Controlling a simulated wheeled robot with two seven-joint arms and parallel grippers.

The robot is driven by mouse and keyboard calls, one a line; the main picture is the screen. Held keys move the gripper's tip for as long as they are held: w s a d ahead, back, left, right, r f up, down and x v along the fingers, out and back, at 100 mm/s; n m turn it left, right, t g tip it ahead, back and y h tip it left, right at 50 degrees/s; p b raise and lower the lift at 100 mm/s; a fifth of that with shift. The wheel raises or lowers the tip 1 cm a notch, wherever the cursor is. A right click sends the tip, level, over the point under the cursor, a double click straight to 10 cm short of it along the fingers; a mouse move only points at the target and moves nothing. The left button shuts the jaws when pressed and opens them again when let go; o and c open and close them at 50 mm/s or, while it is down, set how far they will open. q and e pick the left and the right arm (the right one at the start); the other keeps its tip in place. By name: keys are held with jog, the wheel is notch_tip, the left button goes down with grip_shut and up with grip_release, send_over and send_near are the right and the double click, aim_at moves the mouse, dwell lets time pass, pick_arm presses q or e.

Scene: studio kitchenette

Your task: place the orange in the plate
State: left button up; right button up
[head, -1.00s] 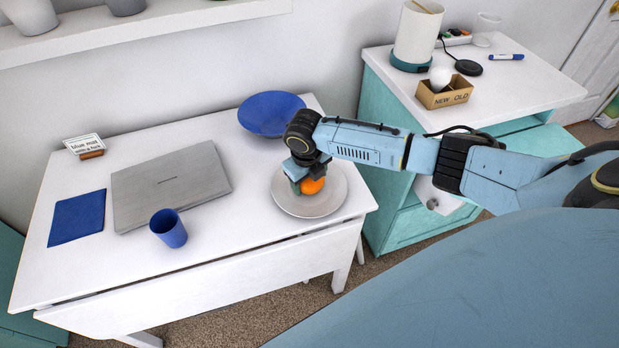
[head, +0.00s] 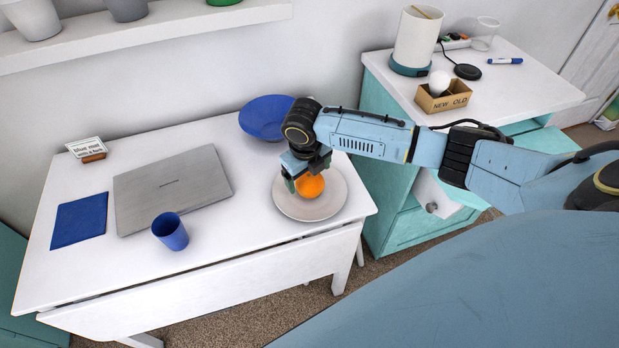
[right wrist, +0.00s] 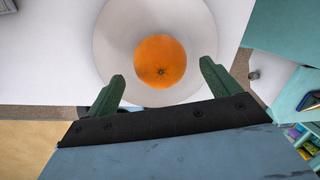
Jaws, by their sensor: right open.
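The orange (head: 310,187) rests on the pale grey plate (head: 325,210) near the table's right end. In the right wrist view the orange (right wrist: 161,62) sits inside the rim of the plate (right wrist: 110,40). My right gripper (head: 295,182) is just left of the orange in the head view and partly above the plate. In the right wrist view its green fingers (right wrist: 161,82) are spread apart, with nothing held between them. The orange lies beyond the fingertips there. My left gripper is not in view.
A blue bowl (head: 266,117) stands behind the plate. A laptop (head: 172,188), a blue cup (head: 169,231), a blue mat (head: 79,221) and a small sign (head: 87,150) are to the left. A teal cabinet with a white top (head: 520,85) stands to the right, its drawer (head: 440,195) partly open.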

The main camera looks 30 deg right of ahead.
aim_at(307, 183)
jog(key=r, duration=0.5)
jog(key=a+r+p, duration=0.1)
jog(key=r, duration=0.1)
jog(key=shift+s+r, duration=0.3)
jog(key=shift+s, duration=0.1)
